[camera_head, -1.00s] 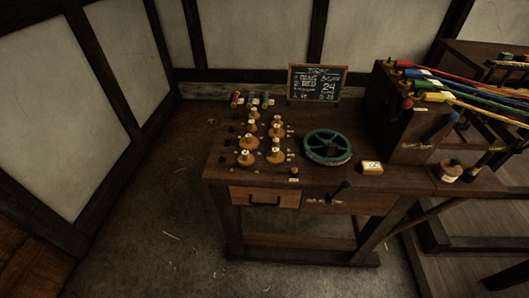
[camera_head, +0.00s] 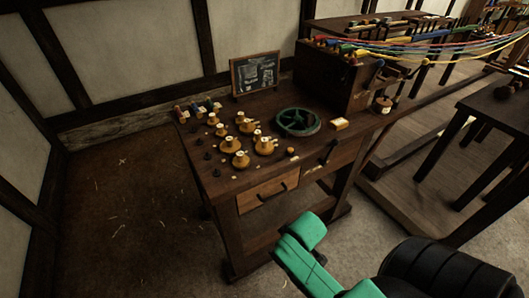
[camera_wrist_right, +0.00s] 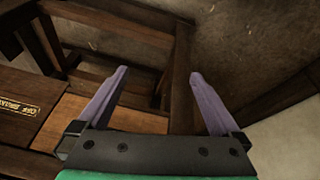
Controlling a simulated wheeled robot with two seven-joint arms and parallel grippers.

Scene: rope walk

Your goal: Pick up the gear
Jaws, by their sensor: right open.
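Several yellow-brown, round, stepped pieces that look like gears stand on posts on the dark wooden bench (camera_head: 225,190), the nearest one (camera_head: 241,160) at the front of the group. Their small white labels are too small to read. A green spoked wheel (camera_head: 298,122) lies on the bench to their right. My right arm comes in at the lower right in the head view, below the bench front, its fingers not visible there. In the right wrist view my right gripper (camera_wrist_right: 160,75) is open and empty, its purple fingers apart. My left gripper is not in view.
A drawer with a black handle (camera_head: 270,193) and a dark lever (camera_head: 328,152) are on the bench front. Floor left of the bench is clear.

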